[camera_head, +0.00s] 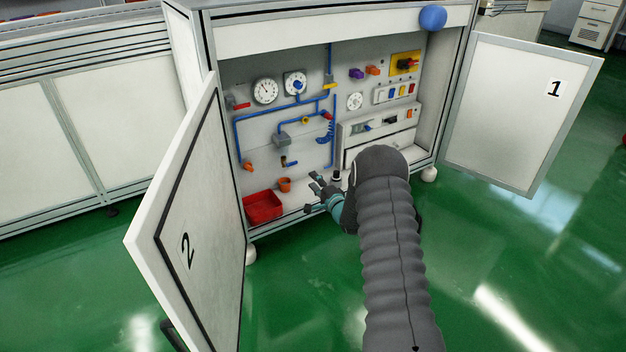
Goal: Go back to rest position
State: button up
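My gripper (316,191) is at the end of my arm, which reaches up from the lower right in a grey ribbed sleeve. The gripper points left, in front of the lower part of an open cabinet (345,25). An orange pot (284,184) and a red bin (263,207) stand on the cabinet floor to the left of the gripper.
The door marked 2 (205,215) stands open at left, and the door marked 1 (520,110) stands open at right. Gauges, blue pipes and switches fill the back panel (285,120). The green floor (540,270) is clear at the lower right.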

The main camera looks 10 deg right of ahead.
jog(key=s+d+f+n+g+h, duration=0.2)
jog(key=f+g, duration=0.1)
jog(key=f, duration=0.3)
jog(key=s+d+f+n+g+h, duration=0.1)
jog(key=s+f+n+g+h, duration=0.1)
jog(key=f, duration=0.4)
jog(key=s+d+r+n+g+h+p, duration=0.1)
jog(key=s+d+r+n+g+h, duration=0.2)
jog(key=s+g, duration=0.5)
jog(key=s+a+r+n+p, duration=0.2)
jog(key=s+a+r+p, duration=0.1)
jog(key=s+r, duration=1.1)
jog(key=s+a+r+n+t+y+p, duration=0.1)
jog(key=s+a+r+n+p, duration=0.2)
jog(key=s+r, duration=1.1)
jog(key=s+a+r+n+p, duration=0.2)
jog(key=s+a+r, duration=0.3)
jog(key=s+r, duration=0.9)
notch_tip(320, 180, up, 6)
jog(key=shift+s+f+n+p, duration=0.1)
jog(key=shift+s+n+p, duration=0.2)
jog(key=shift+p, duration=0.55)
